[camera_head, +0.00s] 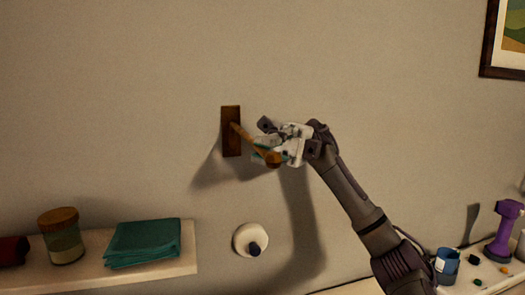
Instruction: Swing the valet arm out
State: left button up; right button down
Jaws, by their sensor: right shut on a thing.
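The valet arm (244,136) is a thin orange-brown wooden rod with a round knob at its tip. It comes out from a dark wooden plate (231,118) on the wall and slants down to the right, away from the wall. My right gripper (268,149) reaches in from the right and is shut on the valet arm near the knob. The fingers partly hide the rod there. My left gripper is not in view.
A shelf (185,262) at lower left holds a folded green cloth (143,243) and a jar (63,238). A round white wall fixture (244,237) sits below the plate.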

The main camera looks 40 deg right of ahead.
jog(key=c, duration=1.2)
grip_release()
jog(key=shift+d, duration=0.25)
jog(key=v, duration=0.7)
jog(key=shift+d, duration=0.2)
jog(key=shift+s+f, duration=0.1)
